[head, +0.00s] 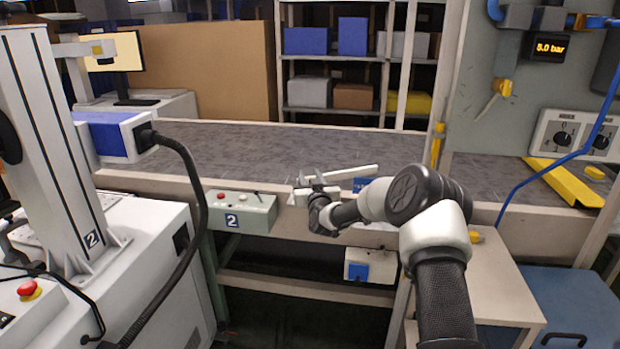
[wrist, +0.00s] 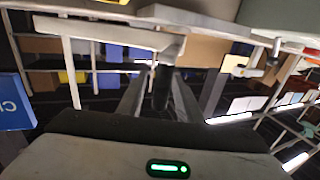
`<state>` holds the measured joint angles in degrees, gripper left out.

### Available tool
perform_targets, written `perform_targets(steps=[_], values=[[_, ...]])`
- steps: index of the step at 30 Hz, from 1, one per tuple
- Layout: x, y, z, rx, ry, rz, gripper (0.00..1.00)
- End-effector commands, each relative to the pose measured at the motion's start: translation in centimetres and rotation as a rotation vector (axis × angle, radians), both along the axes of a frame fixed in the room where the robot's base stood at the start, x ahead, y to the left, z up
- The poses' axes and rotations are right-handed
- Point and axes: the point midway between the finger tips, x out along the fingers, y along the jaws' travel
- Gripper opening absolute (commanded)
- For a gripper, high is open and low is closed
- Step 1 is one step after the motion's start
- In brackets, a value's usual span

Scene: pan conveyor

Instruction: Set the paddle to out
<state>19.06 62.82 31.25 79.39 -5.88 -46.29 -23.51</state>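The paddle (head: 347,172) is a long pale bar. In the head view it lies at a slant above the front edge of the conveyor, its free end to the right. In the wrist view the pale bar (wrist: 105,34) runs across the top left to a wider end, with a dark post (wrist: 163,80) below it. My gripper (head: 308,190) is at the paddle's left end. In the wrist view its fingers (wrist: 158,88) are apart, with the dark post showing between them. I cannot tell whether they touch it. A blue label (head: 362,184) is partly hidden behind my arm.
The grey conveyor belt (head: 270,145) is bare. A control box (head: 240,212) marked 2 hangs left of my gripper. A yellow bar (head: 563,182) lies on the right section. A blue chest (head: 570,300) stands at lower right, and a white machine (head: 140,265) at left.

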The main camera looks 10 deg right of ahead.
Motion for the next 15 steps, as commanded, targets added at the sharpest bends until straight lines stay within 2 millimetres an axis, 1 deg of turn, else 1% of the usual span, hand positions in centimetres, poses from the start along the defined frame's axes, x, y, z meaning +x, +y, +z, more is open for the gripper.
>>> perform_targets(steps=[2, 3, 8, 9, 15], values=[[-0.02, 0.01, 0.01, 0.000, 0.000, 0.000, 0.33], [-0.02, 0.01, 0.01, 0.000, 0.000, 0.000, 0.29], [-0.03, 0.00, 0.02, 0.000, 0.000, 0.000, 0.02], [-0.04, 0.00, 0.02, 0.000, -0.001, 0.000, 0.00], [-0.05, 0.03, 0.03, 0.000, -0.001, -0.001, 0.00]])
